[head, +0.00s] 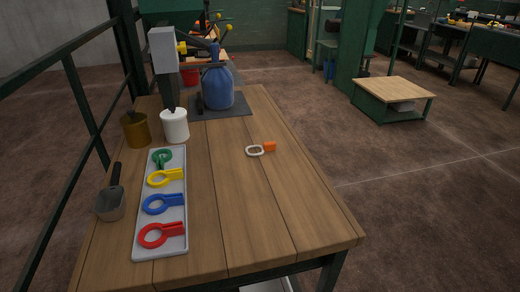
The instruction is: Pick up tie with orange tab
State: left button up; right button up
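The tie with the orange tab (269,147) lies alone on the wooden table (240,200), right of the middle. Its pale loop (254,151) points left and its orange tab points right. Several other ring-shaped ties lie in a grey tray (141,246) to its left: green (162,158), yellow (165,177), blue (163,203) and red (161,234). A blue bag (217,86) stands on a dark mat at the far end, its top gathered. Neither of my grippers is in view.
A white canister (175,126), a brown pot (135,129) and a metal scoop (111,204) stand along the left side. A grey post device (164,60) rises behind them. Green railing borders the left. The table's right and front areas are clear.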

aim_at(269, 146)
jog(key=z, duration=2.2)
jog(key=i, duration=2.8)
jog(key=z, duration=3.15)
jog(key=k, duration=2.9)
jog(key=z, duration=0.9)
